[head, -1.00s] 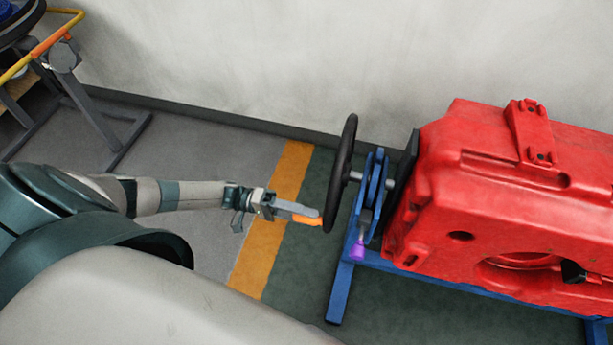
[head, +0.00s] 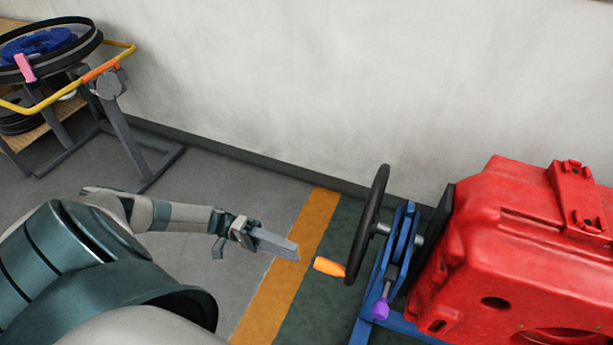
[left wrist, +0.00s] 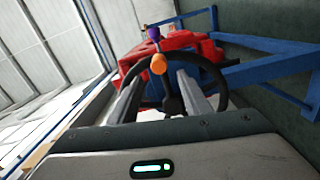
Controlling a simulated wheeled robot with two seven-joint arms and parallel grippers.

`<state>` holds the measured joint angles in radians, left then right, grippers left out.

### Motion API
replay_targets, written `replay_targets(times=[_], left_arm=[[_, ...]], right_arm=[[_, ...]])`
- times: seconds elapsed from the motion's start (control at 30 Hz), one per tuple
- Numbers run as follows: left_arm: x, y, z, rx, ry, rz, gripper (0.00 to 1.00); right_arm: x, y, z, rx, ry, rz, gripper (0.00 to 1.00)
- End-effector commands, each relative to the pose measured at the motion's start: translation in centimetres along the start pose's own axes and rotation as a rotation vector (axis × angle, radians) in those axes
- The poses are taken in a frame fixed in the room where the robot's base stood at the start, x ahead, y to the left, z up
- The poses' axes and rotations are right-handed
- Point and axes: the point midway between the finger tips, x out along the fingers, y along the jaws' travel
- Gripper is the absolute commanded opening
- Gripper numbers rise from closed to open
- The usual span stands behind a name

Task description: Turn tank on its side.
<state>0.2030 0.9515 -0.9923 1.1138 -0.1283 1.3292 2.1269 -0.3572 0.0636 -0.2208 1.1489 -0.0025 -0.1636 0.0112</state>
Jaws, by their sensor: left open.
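The red tank (head: 520,240) is mounted on a blue stand (head: 412,330) at the right of the head view; its right side is cut off. A black handwheel (head: 368,225) with an orange handle (head: 329,266) sits at the stand's left end. A purple-knobbed lever (head: 381,307) is beside the wheel. My left gripper (head: 292,253) is just left of the orange handle, apart from it and empty. In the left wrist view, its open fingers (left wrist: 158,98) point at the wheel, with the orange handle (left wrist: 158,65) beyond and between them. My right gripper is not in view.
A grey stand with a yellow rail (head: 122,58) and a black ring (head: 88,45) is at the upper left. A pale wall (head: 300,90) runs behind. An orange floor stripe (head: 285,270) crosses clear floor.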

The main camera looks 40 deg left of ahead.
Motion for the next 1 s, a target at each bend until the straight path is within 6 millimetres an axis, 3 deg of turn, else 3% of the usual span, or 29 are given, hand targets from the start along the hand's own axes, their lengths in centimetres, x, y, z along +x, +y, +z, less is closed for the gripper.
replay_targets(times=[0.1,0.33,1.0], left_arm=[[-2.4,-0.3,0.0,0.001,0.0,-0.003,0.44],[-5.1,-0.2,0.0,0.0,0.001,-0.001,0.44],[-5.7,0.0,0.0,0.0,0.0,0.0,0.44]], right_arm=[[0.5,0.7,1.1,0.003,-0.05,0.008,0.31],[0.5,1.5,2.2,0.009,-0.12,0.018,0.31],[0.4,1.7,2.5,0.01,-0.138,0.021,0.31]])
